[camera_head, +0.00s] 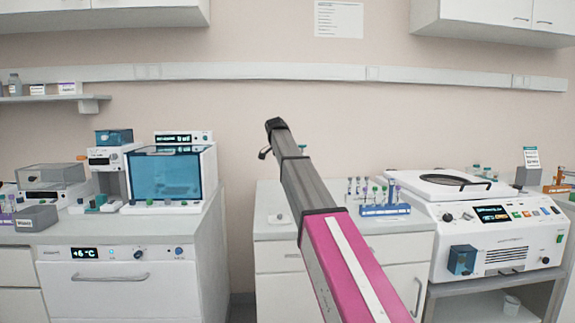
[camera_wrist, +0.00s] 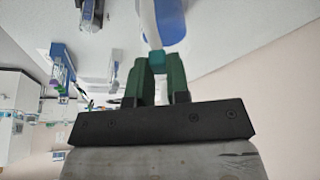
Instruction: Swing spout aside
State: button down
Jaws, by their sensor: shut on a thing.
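In the wrist view my gripper (camera_wrist: 157,62) has its two dark green fingers shut on a small teal piece (camera_wrist: 156,56). The teal piece joins a white and blue part (camera_wrist: 168,22) that runs off the top edge. This looks like the spout, though its full shape cannot be seen. In the head view my arm crosses the middle of the picture, and I cannot make out the fingers or the spout there.
A blue tube rack (camera_head: 385,210) stands on the middle counter, right of my arm. A white machine (camera_head: 480,225) stands further right. A teal-fronted cabinet (camera_head: 170,178) is on the left counter.

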jog(key=c, duration=1.1)
grip_release()
jog(key=shift+a+r, duration=0.1)
jog(key=v, duration=1)
jog(key=shift+s+a+r, duration=0.1)
jog(key=shift+s+r, duration=0.05)
jog(key=shift+r, duration=0.15)
